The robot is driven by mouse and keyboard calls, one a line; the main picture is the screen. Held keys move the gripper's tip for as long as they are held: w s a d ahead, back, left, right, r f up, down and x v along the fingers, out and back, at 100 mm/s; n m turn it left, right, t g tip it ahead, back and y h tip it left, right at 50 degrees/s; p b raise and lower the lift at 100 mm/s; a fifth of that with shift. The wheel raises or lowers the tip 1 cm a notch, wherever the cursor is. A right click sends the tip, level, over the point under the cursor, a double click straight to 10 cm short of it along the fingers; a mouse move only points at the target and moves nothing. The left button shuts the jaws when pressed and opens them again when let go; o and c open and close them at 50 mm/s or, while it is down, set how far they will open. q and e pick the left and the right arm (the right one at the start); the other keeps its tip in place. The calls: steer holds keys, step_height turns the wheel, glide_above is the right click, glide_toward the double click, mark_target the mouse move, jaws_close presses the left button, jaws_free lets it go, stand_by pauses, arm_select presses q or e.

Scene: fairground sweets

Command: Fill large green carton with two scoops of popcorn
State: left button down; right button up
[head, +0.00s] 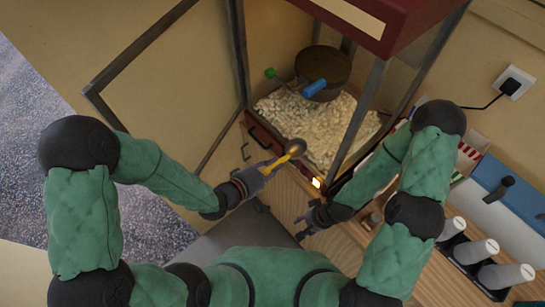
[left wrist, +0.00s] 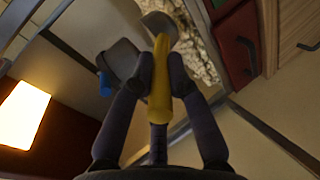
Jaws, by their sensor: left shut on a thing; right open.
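My left gripper (head: 262,172) is shut on the yellow handle of a scoop (head: 296,148), at the open front of the popcorn machine. In the left wrist view the scoop (left wrist: 160,27) points away from my fingers, its yellow handle between them. I cannot tell whether its bowl holds any popcorn. A heap of popcorn (head: 300,120) lies inside the machine, beyond the scoop; it also shows in the left wrist view (left wrist: 203,58). My right gripper (head: 307,222) is open and empty over the wooden counter. I cannot clearly make out the large green carton; striped cartons (head: 471,151) are partly hidden behind my right arm.
A dark kettle (head: 325,68) with a blue handle hangs above the popcorn. The machine's door (head: 140,52) stands open at the left. Grey posts (head: 366,102) frame the opening. Several grey-topped dispensers (head: 478,251) and a blue-topped box (head: 505,190) stand at the right.

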mark_target(304, 146)
arm_select(q)
steer(key=shift+w+d+f+b, duration=0.25)
steer(key=shift+w+d, duration=1.35)
steer(key=shift+w+d+f+b, duration=0.25)
steer(key=shift+w+d+b, duration=0.05)
steer(key=shift+w+d, duration=1.35)
steer(key=shift+w+d+f+b, duration=0.25)
steer(key=shift+w+d, duration=1.3)
steer(key=shift+d, duration=0.05)
steer(key=shift+b+x, duration=0.95)
steer(key=shift+x, duration=2.25)
steer(key=b+x, duration=0.2)
steer(key=x, duration=0.1)
steer(key=shift+s+d+f, duration=0.1)
steer(key=shift+d+f, duration=0.1)
steer(key=shift+d, duration=0.15)
steer(key=shift+w+d+b, duration=0.4)
steer(key=shift+b, duration=0.2)
steer(key=shift+a, duration=0.1)
